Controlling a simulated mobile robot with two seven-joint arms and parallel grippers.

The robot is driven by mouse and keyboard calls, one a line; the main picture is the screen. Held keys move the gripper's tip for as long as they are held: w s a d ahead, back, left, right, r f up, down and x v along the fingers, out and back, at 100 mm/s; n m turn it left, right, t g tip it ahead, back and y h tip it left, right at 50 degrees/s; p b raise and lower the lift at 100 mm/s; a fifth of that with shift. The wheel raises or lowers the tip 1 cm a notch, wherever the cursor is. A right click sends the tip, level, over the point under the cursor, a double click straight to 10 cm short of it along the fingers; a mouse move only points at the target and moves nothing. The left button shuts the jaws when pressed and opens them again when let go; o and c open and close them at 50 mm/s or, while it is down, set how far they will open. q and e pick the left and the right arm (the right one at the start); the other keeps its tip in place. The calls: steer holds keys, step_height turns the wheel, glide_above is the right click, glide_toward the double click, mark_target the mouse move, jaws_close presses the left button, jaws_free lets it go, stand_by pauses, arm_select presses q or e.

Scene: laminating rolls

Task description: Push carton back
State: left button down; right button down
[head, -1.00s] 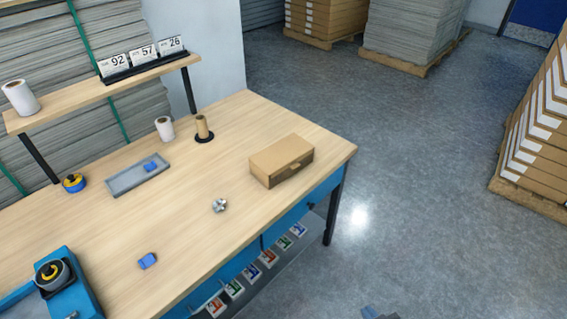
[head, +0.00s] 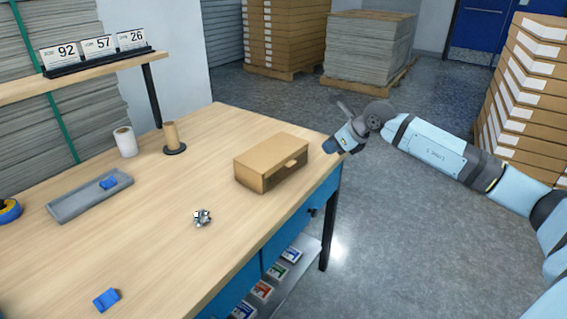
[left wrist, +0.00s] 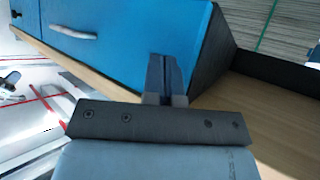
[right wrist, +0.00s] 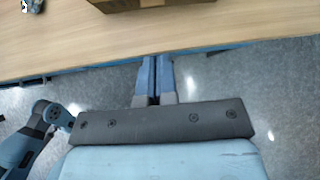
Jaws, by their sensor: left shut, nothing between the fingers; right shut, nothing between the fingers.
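The carton (head: 270,164) is a closed brown box with a small cut-out handle on its front face. It sits near the right end of the wooden table (head: 130,215), close to the front edge. My right gripper (head: 329,146) is shut and empty, just past the table's right corner and apart from the carton. In the right wrist view its fingers (right wrist: 154,80) point at the table edge, with the carton's lower edge (right wrist: 150,4) at the top. My left gripper (left wrist: 164,78) is shut and empty, in front of a blue drawer face; it is outside the head view.
A metal part (head: 202,217) lies left of the carton. A spool on a black base (head: 171,140), a white roll (head: 125,142) and a grey tray (head: 90,195) stand farther back. A blue block (head: 106,299) lies near the front. Bare tabletop lies behind the carton.

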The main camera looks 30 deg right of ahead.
mark_target(290, 159)
steer(key=x, duration=0.9)
steer(key=shift+w+a+f+b, duration=0.1)
steer(key=shift+f+b, duration=0.15)
steer(key=shift+b, duration=0.15)
steer(key=w, duration=0.1)
steer(key=w+a, duration=0.1)
steer(key=w, duration=0.1)
steer(key=shift+a, duration=0.15)
arm_select(q)
steer(key=shift+w+d, duration=0.1)
steer(key=shift+d, duration=0.1)
arm_select(e)
steer(key=shift+w+a, duration=0.1)
steer(key=shift+w, duration=0.3)
